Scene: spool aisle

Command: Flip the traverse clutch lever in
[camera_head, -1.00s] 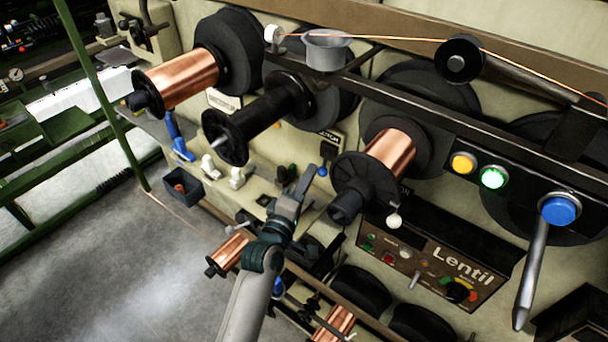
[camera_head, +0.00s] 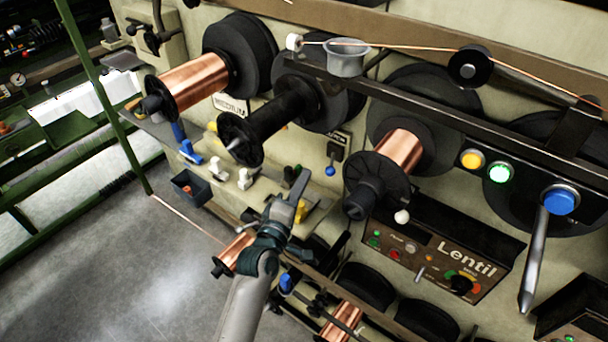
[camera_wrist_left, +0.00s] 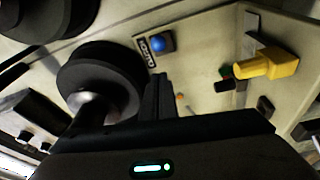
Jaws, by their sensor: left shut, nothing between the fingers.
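The clutch lever is a short dark lever with a blue ball knob (camera_head: 330,171), hanging from a small dark mount on the cream machine face, between the empty black spool and the right copper spool. A partly readable label plate is beside it. In the left wrist view the blue knob (camera_wrist_left: 162,41) shows beside the label plate (camera_wrist_left: 146,51). My left gripper (camera_head: 298,180) is shut and empty, left of and slightly below the knob in the head view, with a visible gap. Its dark fingers (camera_wrist_left: 160,96) point toward the panel in the wrist view. My right gripper is out of view.
A yellow handle (camera_head: 301,211) is close to my left gripper; it also shows in the wrist view (camera_wrist_left: 268,64). The right copper spool (camera_head: 398,152) and empty black spool (camera_head: 268,124) jut out on either side. White clamps (camera_head: 245,178) and the Lentil control box (camera_head: 435,255) are nearby.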

